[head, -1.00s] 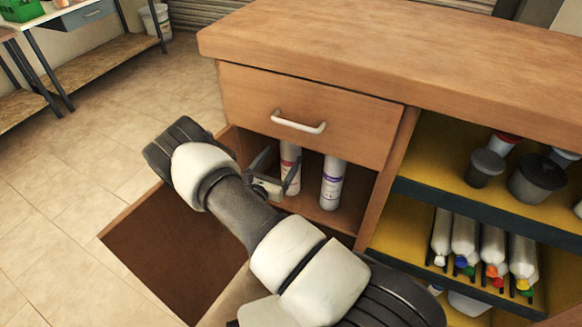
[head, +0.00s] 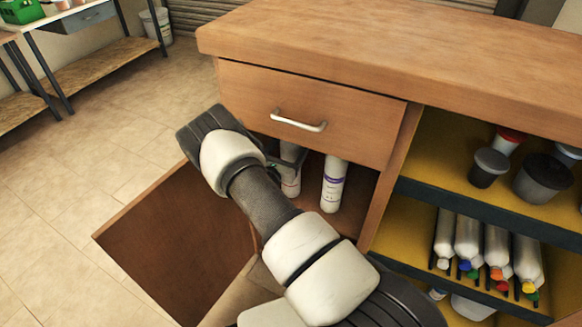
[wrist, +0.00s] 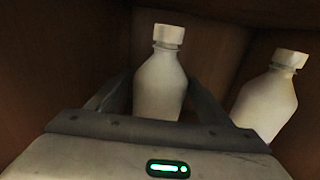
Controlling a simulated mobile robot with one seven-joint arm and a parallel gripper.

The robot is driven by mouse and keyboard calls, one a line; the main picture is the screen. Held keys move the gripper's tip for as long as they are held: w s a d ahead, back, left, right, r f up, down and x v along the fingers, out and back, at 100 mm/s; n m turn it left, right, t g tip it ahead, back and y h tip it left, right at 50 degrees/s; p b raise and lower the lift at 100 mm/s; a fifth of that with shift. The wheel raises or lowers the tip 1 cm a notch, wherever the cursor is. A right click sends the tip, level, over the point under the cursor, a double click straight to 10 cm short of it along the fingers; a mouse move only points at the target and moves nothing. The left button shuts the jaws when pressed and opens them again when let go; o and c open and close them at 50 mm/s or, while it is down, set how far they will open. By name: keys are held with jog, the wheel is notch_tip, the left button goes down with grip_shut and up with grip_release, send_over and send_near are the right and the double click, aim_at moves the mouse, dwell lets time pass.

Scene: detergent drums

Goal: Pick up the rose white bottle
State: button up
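The rose white bottle (head: 291,182), white with a reddish label, stands upright at the left inside the open lower compartment under the drawer. My arm and gripper partly hide it in the head view. In the wrist view the white-capped bottle (wrist: 160,85) stands between the two fingers of my gripper (wrist: 159,92). The fingers are apart, one on each side of its body; whether they touch it I cannot tell. A second white bottle (head: 333,184) with a purple label stands upright to its right, and it also shows in the wrist view (wrist: 268,100).
The open cabinet door (head: 175,240) is at the left, below my arm. A closed drawer (head: 300,115) with a white handle is just above the bottles. Shelves (head: 440,165) with dark tubs and lying bottles are at the right. The compartment walls are close around my gripper.

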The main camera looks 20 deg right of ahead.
grip_shut()
jog(key=shift+r, duration=0.1)
jog(key=shift+r, duration=0.1)
